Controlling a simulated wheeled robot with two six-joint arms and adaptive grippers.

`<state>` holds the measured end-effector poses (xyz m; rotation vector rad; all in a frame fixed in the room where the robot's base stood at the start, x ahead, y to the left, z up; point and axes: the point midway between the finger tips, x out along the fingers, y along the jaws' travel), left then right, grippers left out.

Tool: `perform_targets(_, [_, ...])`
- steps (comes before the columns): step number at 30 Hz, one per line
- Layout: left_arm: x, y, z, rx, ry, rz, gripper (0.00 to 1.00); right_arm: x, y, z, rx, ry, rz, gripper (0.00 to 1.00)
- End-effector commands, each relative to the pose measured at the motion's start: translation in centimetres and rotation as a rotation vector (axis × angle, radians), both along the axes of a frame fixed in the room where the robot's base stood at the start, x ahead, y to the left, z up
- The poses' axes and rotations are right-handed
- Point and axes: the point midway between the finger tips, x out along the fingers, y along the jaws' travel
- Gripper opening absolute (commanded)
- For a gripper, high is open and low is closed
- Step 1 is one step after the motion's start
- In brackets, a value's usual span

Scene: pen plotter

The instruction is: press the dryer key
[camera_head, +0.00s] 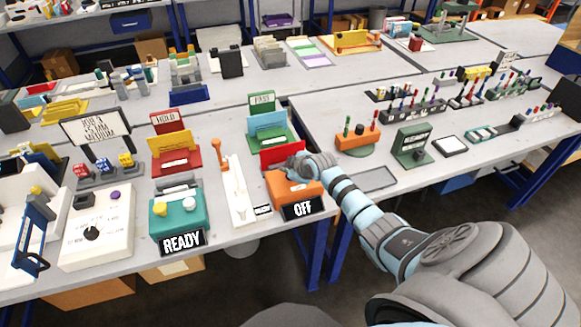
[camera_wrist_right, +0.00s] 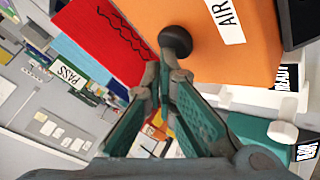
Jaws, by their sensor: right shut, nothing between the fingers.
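The orange box (camera_head: 287,190) stands at the table's front edge, with a black OFF sign (camera_head: 303,208) on its front. In the right wrist view the orange box (camera_wrist_right: 240,50) carries a white label (camera_wrist_right: 226,20) reading AIR and a dark round key (camera_wrist_right: 175,41). I take this box to be the dryer. My right gripper (camera_head: 296,165) is over the box's top and hides part of it. In the wrist view my right gripper (camera_wrist_right: 165,80) is shut and empty, its fingertips close to the dark key; I cannot tell whether they touch. My left gripper is not in view.
A teal box (camera_head: 180,222) with a READY sign and a white box (camera_head: 97,238) with a dial stand to the left. A white stand with an orange lever (camera_head: 222,155) is beside the orange box. Red and blue cards (camera_head: 268,128) rise behind it.

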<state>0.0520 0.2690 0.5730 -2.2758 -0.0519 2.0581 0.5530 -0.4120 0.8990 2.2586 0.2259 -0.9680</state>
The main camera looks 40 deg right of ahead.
Motion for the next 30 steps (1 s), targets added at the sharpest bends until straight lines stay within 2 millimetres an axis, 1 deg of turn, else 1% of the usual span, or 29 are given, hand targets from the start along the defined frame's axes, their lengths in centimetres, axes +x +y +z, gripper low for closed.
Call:
perform_targets(8, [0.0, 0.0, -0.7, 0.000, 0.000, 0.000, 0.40, 0.0, 0.0, -1.0, 0.000, 0.001, 0.000, 0.00])
perform_targets(16, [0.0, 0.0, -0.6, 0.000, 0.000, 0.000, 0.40, -0.1, 0.0, -0.9, 0.000, 0.003, 0.000, 0.00])
perform_targets(21, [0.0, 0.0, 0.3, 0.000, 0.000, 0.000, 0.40, 0.0, 0.0, 0.0, 0.000, 0.003, 0.000, 0.00])
perform_targets(27, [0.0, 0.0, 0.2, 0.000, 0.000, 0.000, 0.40, 0.0, 0.0, -0.2, 0.000, 0.001, 0.000, 0.00])
perform_targets(30, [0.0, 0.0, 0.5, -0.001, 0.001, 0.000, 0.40, 0.0, 0.0, 0.2, 0.000, 0.001, 0.000, 0.00])
